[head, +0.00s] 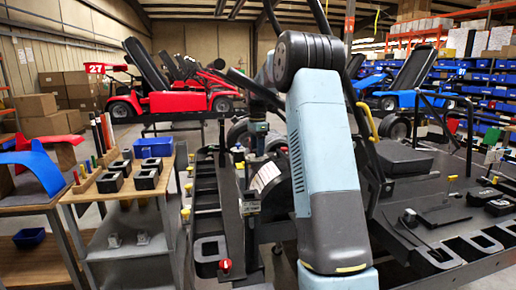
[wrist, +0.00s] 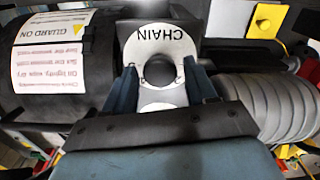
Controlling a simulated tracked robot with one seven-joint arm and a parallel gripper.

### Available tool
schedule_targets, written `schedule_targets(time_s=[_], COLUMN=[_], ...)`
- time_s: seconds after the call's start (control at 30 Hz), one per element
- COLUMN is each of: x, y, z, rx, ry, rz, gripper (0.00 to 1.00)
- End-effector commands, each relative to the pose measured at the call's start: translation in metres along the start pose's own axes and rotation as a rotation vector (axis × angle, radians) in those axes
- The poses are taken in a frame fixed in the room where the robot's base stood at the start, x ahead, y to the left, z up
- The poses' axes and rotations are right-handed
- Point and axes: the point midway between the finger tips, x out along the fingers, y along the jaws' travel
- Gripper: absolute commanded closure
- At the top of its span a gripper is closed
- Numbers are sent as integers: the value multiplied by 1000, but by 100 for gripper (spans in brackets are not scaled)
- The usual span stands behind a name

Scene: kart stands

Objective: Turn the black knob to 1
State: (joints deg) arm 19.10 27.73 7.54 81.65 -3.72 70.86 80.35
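In the wrist view a dark round knob (wrist: 160,73) sits on a white plate (wrist: 160,42) with the word CHAIN upside down. No number 1 can be read on the plate. My gripper (wrist: 161,80) has its two blue-grey fingers apart, one to the left and one to the right of the knob. Whether the fingers touch the knob I cannot tell. In the head view my own arm stands in front of the kart stand (head: 205,195), and the knob cannot be made out there.
A black drum with a GUARD ON label (wrist: 62,50) lies close on the left in the wrist view. A ribbed grey cylinder (wrist: 268,100) is close on the right. In the head view a wooden cart (head: 125,190) with black holders stands at left.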

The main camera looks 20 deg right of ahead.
Motion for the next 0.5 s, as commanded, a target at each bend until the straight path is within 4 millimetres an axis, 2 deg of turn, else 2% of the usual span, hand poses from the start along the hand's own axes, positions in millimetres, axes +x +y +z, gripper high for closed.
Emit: schedule_targets(time_s=[0.03,0.4,0.5], x=[0,0,0], y=[0,0,0], z=[0,0,-4], rx=[0,0,0], ry=[0,0,0], rz=[0,0,0], gripper=[49,84,91])
